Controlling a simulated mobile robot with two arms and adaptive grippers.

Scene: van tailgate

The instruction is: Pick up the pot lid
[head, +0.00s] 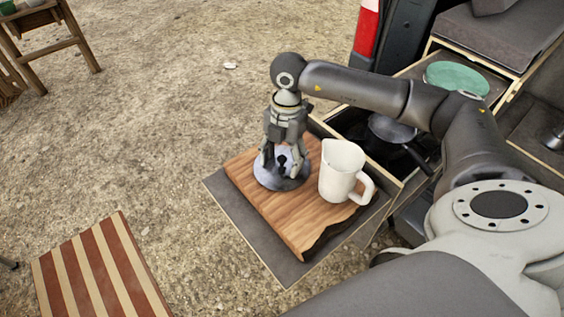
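The pot lid (270,181) is a round, grey metal disc with a dark knob in its middle. It lies on a wooden board (290,222) on the pulled-out tailgate surface. My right gripper (279,163) points down over the lid, with its fingers apart on either side of the knob. A gap shows between the fingers and the knob, so the gripper looks open. Whether a fingertip touches the lid is hard to tell. My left gripper is not in view.
A white pitcher (341,168) stands on the board just right of the lid. A dark pan (391,130) sits in the open drawer behind. A green round plate (456,77) lies farther back. A striped stool top (98,272) is at lower left, with open gravel around.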

